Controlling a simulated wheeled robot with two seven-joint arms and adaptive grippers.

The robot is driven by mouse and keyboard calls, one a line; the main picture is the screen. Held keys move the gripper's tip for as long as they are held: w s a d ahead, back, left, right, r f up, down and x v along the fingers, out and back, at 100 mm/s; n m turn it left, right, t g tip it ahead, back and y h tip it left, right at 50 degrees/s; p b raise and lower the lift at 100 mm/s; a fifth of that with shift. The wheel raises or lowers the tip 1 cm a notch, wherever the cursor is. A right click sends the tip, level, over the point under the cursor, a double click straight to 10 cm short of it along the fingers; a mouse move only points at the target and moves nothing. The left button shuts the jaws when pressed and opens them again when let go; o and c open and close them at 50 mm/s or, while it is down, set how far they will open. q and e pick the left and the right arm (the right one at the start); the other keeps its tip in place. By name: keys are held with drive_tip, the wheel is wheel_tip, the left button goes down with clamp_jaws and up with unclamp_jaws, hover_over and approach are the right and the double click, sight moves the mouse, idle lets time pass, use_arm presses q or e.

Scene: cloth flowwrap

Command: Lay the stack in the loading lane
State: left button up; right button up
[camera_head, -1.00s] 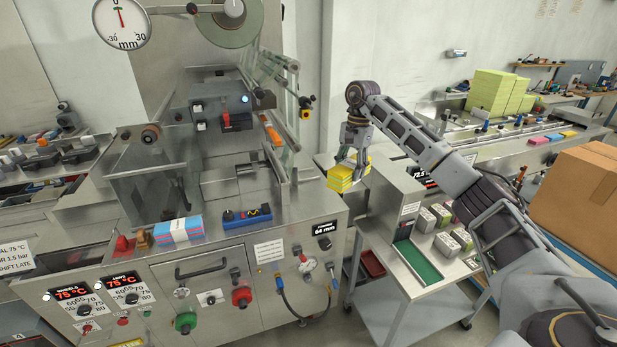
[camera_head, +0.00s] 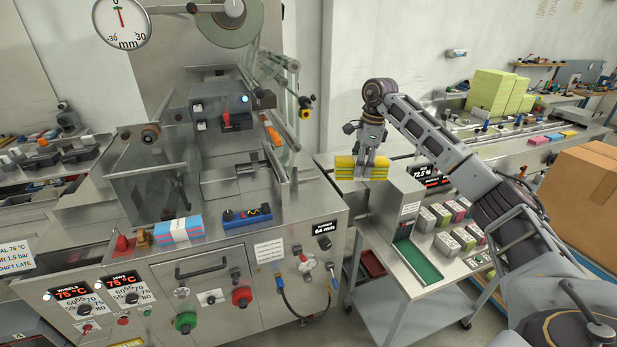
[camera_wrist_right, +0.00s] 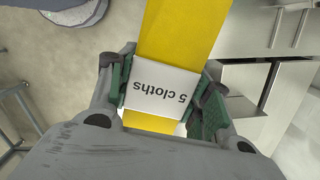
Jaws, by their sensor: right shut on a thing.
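The stack (camera_head: 347,170) is a bundle of yellow cloths with a white paper band. The wrist view shows the yellow stack (camera_wrist_right: 180,25) with its band reading "5 cloths". My right gripper (camera_head: 367,157) is shut on it across the band, with one finger on each side in the wrist view. In the head view the stack lies crosswise, level, at the steel surface (camera_head: 323,160) right of the wrapping machine, where the loading lane appears to run. I cannot tell whether it touches the steel. My left gripper is not in view.
A steel housing with a display (camera_head: 430,170) stands close right of the stack. Several banded stacks (camera_head: 445,243) and a green tray (camera_head: 418,262) are on the cart in front. A blue-and-pink stack (camera_head: 180,232) lies on the machine. A cardboard box (camera_head: 585,195) stands far right.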

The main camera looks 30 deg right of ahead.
drive_tip(key=shift+s+d+f+m+g+h, duration=0.1)
drive_tip(key=shift+s+d+m+h, duration=0.35)
drive_tip(key=shift+m, duration=4.7)
drive_tip(key=shift+s+d+r+m+g+h, duration=0.1)
drive_tip(key=shift+s+d+m+h, duration=0.35)
drive_tip(key=shift+m, duration=4.75)
drive_tip(key=shift+s+d+f+m+g+h, duration=0.1)
drive_tip(key=shift+s+d+m+h, duration=0.35)
drive_tip(key=shift+m, duration=4.7)
drive_tip(key=shift+s+a+m, duration=0.1)
drive_tip(key=shift+a+m, duration=0.05)
drive_tip(key=shift+m, duration=0.35)
